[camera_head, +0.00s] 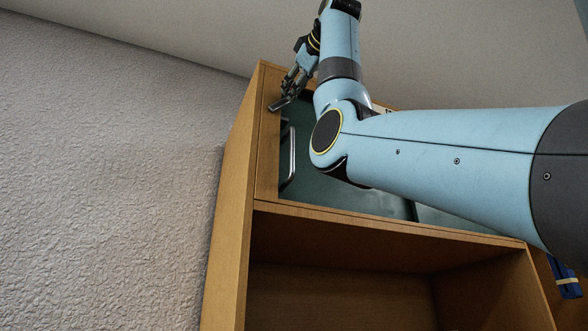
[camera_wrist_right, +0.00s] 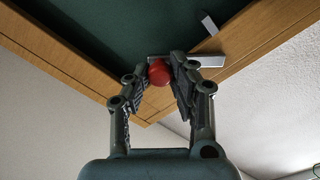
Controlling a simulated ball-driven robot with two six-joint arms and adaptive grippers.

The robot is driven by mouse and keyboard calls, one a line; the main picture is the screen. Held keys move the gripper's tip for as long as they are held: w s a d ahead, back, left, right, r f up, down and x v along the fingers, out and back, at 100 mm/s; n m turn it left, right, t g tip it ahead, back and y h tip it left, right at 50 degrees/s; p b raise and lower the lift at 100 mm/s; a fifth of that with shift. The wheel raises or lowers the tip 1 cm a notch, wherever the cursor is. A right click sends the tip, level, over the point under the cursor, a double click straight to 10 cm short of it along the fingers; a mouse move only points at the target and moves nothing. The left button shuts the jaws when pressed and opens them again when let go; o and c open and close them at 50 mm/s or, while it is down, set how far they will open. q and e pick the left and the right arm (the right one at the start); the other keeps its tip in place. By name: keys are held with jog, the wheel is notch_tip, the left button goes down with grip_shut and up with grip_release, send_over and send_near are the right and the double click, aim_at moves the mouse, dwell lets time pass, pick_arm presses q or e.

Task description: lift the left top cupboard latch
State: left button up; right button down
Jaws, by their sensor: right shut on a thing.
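The cupboard latch shows in the right wrist view as a red round knob (camera_wrist_right: 160,73) beside a pale metal plate (camera_wrist_right: 200,61) at the corner of the wooden frame. My right gripper (camera_wrist_right: 163,70) has its two fingers on either side of the knob, shut on it. In the head view my right gripper (camera_head: 279,102) is at the top left corner of the cupboard (camera_head: 240,190), in front of the dark green door (camera_head: 350,196). The latch cannot be made out there. My left gripper is not in view.
A metal bar handle (camera_head: 291,155) stands on the door's left side, below my gripper. My right arm covers much of the door. An open wooden compartment (camera_head: 340,290) lies below. A textured wall (camera_head: 110,170) is at the left. A blue object (camera_head: 563,275) is at the lower right.

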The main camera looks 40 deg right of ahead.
jog(key=n, duration=0.1)
jog(key=a+r+n, duration=0.1)
jog(key=n, duration=0.1)
jog(key=a+n, duration=0.1)
jog(key=shift+w+a+r+n, duration=0.2)
jog(key=shift+w+n, duration=0.1)
jog(key=shift+n, duration=0.1)
jog(key=shift+w+a+n, duration=0.15)
jog(key=shift+a+n, duration=0.55)
jog(key=shift+n, duration=0.4)
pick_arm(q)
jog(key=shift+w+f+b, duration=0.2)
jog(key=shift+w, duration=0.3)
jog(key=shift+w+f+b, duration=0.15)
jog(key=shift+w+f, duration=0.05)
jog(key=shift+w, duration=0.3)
pick_arm(e)
jog(key=shift+w+a+n, duration=0.2)
jog(key=shift+a+n, duration=0.45)
jog(key=shift+n, duration=0.65)
jog(key=c, duration=1.1)
grip_release()
jog(key=shift+a, duration=0.15)
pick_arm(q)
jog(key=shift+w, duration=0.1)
pick_arm(e)
jog(key=shift+s, duration=0.15)
